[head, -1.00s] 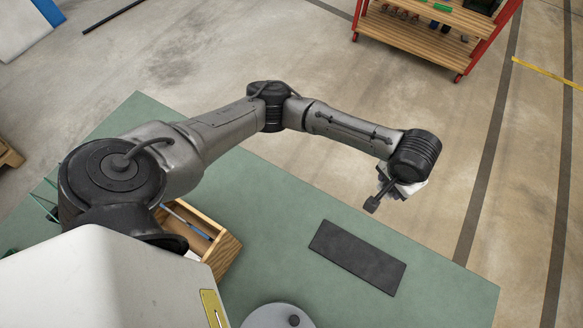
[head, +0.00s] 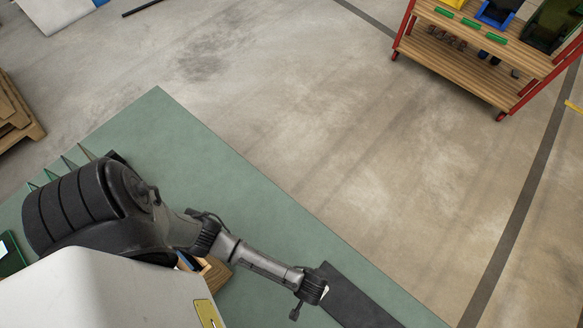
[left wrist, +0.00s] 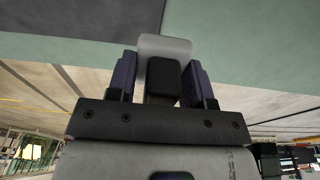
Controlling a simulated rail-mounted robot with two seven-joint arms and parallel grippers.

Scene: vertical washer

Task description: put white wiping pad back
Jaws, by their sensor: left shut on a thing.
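My left gripper (left wrist: 162,72) is shut on the white wiping pad (left wrist: 165,45). In the left wrist view the two fingers stand either side of a dark block, with the pale pad plate behind it. In the head view my left arm reaches from the left to the dark mat (head: 352,300), and its wrist hides the fingers. Only a small pale patch, possibly the pad, shows beside the wrist. The mat also shows in the left wrist view (left wrist: 80,14). I cannot tell whether the pad touches the table. My right gripper is in neither view.
The green tabletop (head: 240,200) is clear behind my left arm. A wooden box (head: 217,272) stands partly hidden under the arm. Thin upright dividers stand at the table's left side. A red-framed shelf cart (head: 470,60) stands on the floor beyond.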

